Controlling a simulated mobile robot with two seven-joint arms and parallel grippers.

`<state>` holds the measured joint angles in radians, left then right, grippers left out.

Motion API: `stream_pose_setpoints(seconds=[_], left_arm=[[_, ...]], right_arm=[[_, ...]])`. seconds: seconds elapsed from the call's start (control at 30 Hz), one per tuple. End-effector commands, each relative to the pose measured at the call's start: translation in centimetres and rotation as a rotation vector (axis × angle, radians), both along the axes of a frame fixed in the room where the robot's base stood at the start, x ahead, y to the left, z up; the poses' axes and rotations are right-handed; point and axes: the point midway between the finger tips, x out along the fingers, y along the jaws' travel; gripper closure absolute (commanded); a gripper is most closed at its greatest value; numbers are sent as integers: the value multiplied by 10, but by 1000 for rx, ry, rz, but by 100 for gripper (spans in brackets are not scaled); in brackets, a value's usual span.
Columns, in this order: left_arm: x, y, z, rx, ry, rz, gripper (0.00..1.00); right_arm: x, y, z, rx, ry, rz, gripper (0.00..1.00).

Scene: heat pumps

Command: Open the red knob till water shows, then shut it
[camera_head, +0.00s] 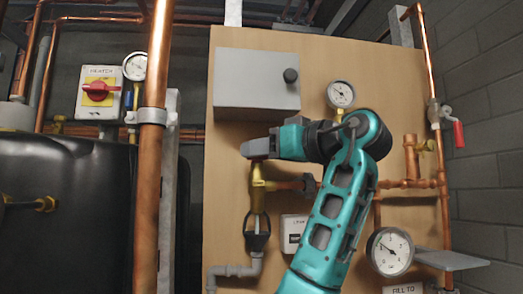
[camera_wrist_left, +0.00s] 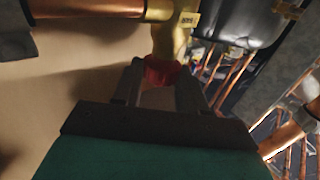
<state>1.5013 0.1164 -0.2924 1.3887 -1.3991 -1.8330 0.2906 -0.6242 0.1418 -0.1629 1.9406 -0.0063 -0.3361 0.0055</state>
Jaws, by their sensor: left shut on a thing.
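The red knob (camera_wrist_left: 160,72) sits on the end of a brass valve (camera_wrist_left: 170,42) in the left wrist view. My left gripper (camera_wrist_left: 160,85) is shut on the knob, with one dark finger on each side. In the head view my left gripper (camera_head: 258,152) is at the top of the upright brass valve (camera_head: 257,190) and hides most of the knob. Below the valve is a dark open-sided funnel piece (camera_head: 257,232) leading into a grey pipe (camera_head: 235,270). I see no water in it. My right gripper is not in view.
A grey box (camera_head: 257,80) is on the wooden board above my gripper. A gauge (camera_head: 341,94) is above my wrist and a larger one (camera_head: 390,251) is at lower right. A thick copper pipe (camera_head: 152,180) stands left of the board. A red lever (camera_head: 458,134) is at far right.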

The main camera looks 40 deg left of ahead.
Motion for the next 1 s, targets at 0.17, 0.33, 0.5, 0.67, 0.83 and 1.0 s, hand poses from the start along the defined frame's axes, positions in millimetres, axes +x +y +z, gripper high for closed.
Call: stream_pose_setpoints(seconds=[0.17, 0.33, 0.5, 0.67, 0.83, 1.0], left_arm=[[2, 0, 0, -1, 3, 110, 89], [3, 0, 0, -1, 0, 180, 89], [3, 0, 0, -2, 0, 217, 89], [3, 1, 0, -3, -1, 228, 89], [3, 1, 0, -4, -2, 229, 89], [3, 1, 0, -4, -2, 228, 56]], right_arm=[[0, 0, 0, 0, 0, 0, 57], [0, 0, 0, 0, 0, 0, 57], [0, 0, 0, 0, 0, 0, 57], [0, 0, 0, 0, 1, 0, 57], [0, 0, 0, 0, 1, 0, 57], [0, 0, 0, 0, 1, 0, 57]])
